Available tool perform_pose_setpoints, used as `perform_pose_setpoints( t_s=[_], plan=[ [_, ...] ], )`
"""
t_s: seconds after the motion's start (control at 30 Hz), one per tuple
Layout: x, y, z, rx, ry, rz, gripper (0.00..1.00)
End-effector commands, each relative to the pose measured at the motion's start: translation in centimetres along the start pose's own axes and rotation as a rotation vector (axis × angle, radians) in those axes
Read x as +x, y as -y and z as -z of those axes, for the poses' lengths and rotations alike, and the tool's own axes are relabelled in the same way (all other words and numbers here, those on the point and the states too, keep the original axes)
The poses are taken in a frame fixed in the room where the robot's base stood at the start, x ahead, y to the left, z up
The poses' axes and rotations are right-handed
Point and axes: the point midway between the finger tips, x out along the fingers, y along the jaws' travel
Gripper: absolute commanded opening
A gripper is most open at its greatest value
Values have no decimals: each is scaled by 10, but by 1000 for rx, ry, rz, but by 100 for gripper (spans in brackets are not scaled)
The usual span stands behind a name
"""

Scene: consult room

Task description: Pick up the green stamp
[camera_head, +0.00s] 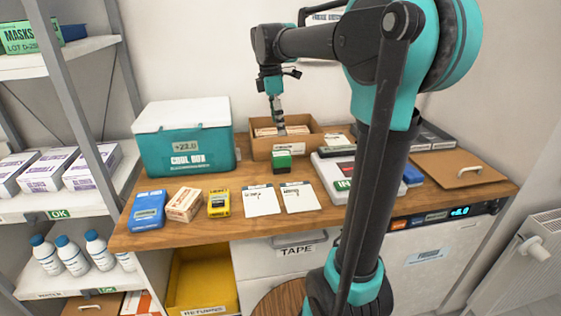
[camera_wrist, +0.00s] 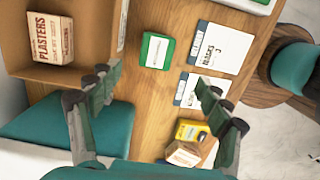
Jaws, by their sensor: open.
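The green stamp (camera_head: 281,161) is a small green block with a pale label on top. It stands on the wooden desk just in front of the cardboard box. In the wrist view the stamp (camera_wrist: 157,50) lies beyond my fingertips, near the top middle. My gripper (camera_head: 276,112) points downward over the front part of the cardboard box, above and slightly behind the stamp. In the wrist view its two fingers (camera_wrist: 160,85) are spread wide with nothing between them.
The open cardboard box (camera_head: 262,150) holds plaster packs. A teal cool box (camera_head: 186,168) stands left. Two white cards (camera_head: 261,201), a yellow device (camera_head: 219,203), a small carton (camera_head: 184,204) and a blue device (camera_head: 147,211) lie in front. A white tray (camera_head: 321,170) is right of the stamp.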

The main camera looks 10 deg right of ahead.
Motion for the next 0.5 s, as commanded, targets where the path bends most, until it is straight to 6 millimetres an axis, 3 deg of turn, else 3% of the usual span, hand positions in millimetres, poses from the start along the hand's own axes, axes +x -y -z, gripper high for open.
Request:
perform_pose_setpoints(
  t_s=[0.3, 0.5],
  plan=[
    [58, -1, 0, 1, 0, 0, 78],
    [71, -1, 0, 1, 0, 0, 78]
  ],
)
